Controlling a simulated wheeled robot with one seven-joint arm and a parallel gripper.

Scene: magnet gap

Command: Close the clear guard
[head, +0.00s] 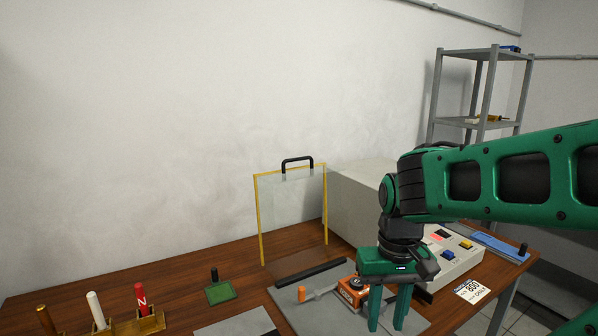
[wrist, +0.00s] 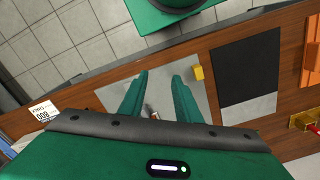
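The clear guard (head: 290,215) stands upright on the table's far side, in front of the wall. It is a see-through panel with yellow strips down both sides. A black handle (head: 297,162) is on its top edge. My gripper (head: 386,325) is low over the front right of the table, well to the right of and nearer than the guard, and apart from it. Its two green fingers point down, spread apart with nothing held between them; they also show in the wrist view (wrist: 160,76). The guard and handle do not show in the wrist view.
A black bar (head: 310,272), an orange-and-black object (head: 352,291) and an orange-handled tool (head: 301,294) lie between guard and gripper. A control box (head: 448,250) stands behind my gripper. A wooden rack (head: 139,325) with red and white rods is at left. Air above the table's left is clear.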

